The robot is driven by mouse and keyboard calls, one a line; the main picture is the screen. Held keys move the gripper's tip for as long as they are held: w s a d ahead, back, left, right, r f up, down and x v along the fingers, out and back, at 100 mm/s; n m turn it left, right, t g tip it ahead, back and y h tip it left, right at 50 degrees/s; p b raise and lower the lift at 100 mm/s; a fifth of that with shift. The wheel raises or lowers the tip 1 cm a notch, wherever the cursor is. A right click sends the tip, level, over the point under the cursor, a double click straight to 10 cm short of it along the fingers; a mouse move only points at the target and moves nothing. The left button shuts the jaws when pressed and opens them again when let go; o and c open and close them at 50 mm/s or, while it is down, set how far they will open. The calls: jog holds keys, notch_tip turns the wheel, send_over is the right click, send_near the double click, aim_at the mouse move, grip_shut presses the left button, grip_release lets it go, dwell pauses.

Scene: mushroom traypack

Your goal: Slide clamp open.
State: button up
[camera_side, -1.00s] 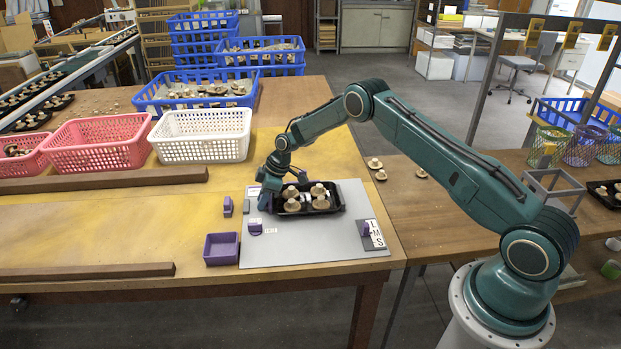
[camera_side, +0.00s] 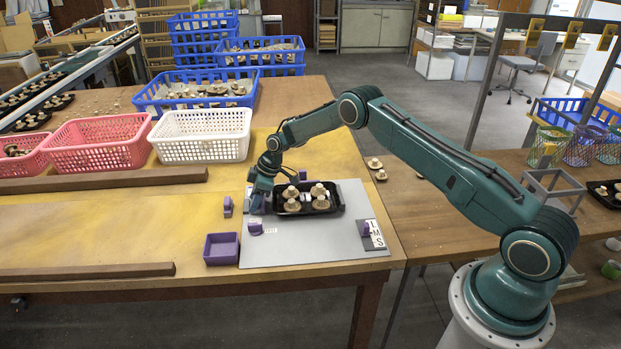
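A black tray (camera_side: 322,211) holding several brown mushrooms (camera_side: 292,205) sits on a grey board (camera_side: 300,249). My gripper (camera_side: 257,207) points down at the tray's left end, low over the board's left side. Its fingers are dark and too small to tell open from shut. A purple part shows partly beside the fingers; I cannot tell whether it is the clamp or whether they touch it. Other small purple blocks stand at the board's front left (camera_side: 255,228), off its left edge (camera_side: 228,206), behind the tray (camera_side: 303,175) and beside the L M S label (camera_side: 365,228).
A purple open box (camera_side: 222,249) stands at the board's left front corner. White (camera_side: 202,148) and pink (camera_side: 97,155) baskets stand behind to the left. Wooden bars (camera_side: 104,180) lie on the table at left. Loose mushrooms (camera_side: 375,163) lie right of the board. The board's front is mostly clear.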

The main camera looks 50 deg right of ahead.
jog(key=shift+v, duration=2.2)
jog(key=shift+s+r, duration=0.1)
jog(key=shift+r, duration=0.5)
jog(key=s+a+r+m+h, duration=0.1)
jog(key=s+r, duration=0.5)
jog(key=r, duration=0.4)
jog(key=s+a+r+m+t, duration=0.1)
jog(key=s+a+r+m, duration=0.1)
jog(key=s+r, duration=0.6)
jog(key=s+a+r+m+h, duration=0.1)
jog(key=s+r, duration=0.3)
jog(key=r, duration=0.7)
jog(key=s+a+r+m+t+h, duration=0.1)
jog(key=s+m, duration=0.4)
jog(key=s, duration=2.4)
jog(key=shift+r, duration=0.55)
